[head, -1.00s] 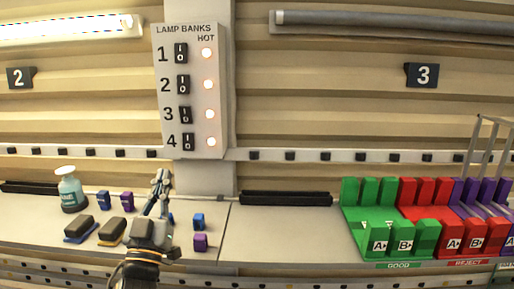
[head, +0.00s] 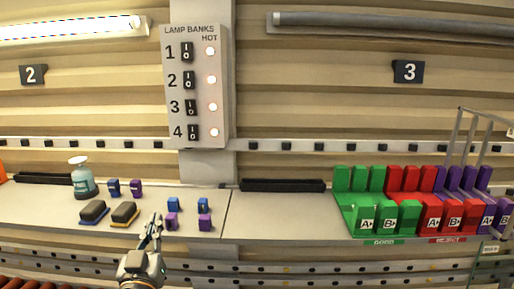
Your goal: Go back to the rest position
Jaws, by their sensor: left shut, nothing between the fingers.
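My left gripper (head: 153,226) is in the lower left of the head view, at the front edge of the workbench (head: 270,215). Its fingers are together, point up and hold nothing. Small blue and purple blocks lie just beyond and right of it, such as a purple block (head: 172,221) and a blue block (head: 203,205). My right gripper does not show.
Two dark brushes (head: 124,213) and a teal bottle (head: 83,180) stand on the bench at left. Green racks (head: 365,215), red racks (head: 430,214) and purple racks fill the right. The bench middle is clear. A lamp bank panel (head: 196,90) hangs on the wall.

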